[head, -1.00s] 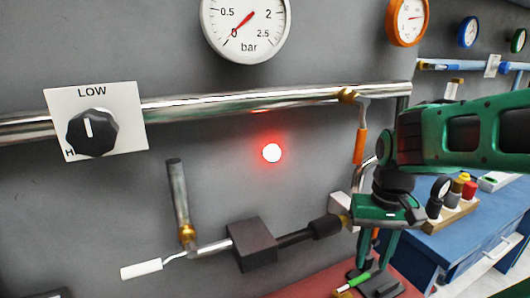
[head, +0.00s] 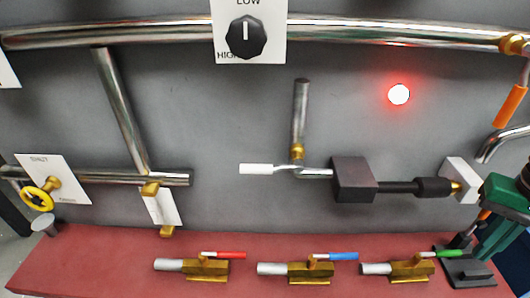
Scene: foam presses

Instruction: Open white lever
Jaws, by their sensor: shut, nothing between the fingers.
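The white lever (head: 256,169) is a short white handle on a valve with a brass stem (head: 297,152), left of centre in the head view. It points left, roughly level, in line with the horizontal pipe stub (head: 317,172) on its right. A vertical grey pipe (head: 300,108) rises above the brass stem. My gripper (head: 481,240) is at the right edge, partly cut off, its green body well to the right of the lever and not touching it. It is shut and empty.
A dark box (head: 353,180) joins the pipe right of the lever. Red, blue and green-handled brass valves (head: 207,266) stand on the red bench (head: 90,262) below. An orange lever (head: 510,106) hangs upper right. A red light (head: 399,95) glows on the wall.

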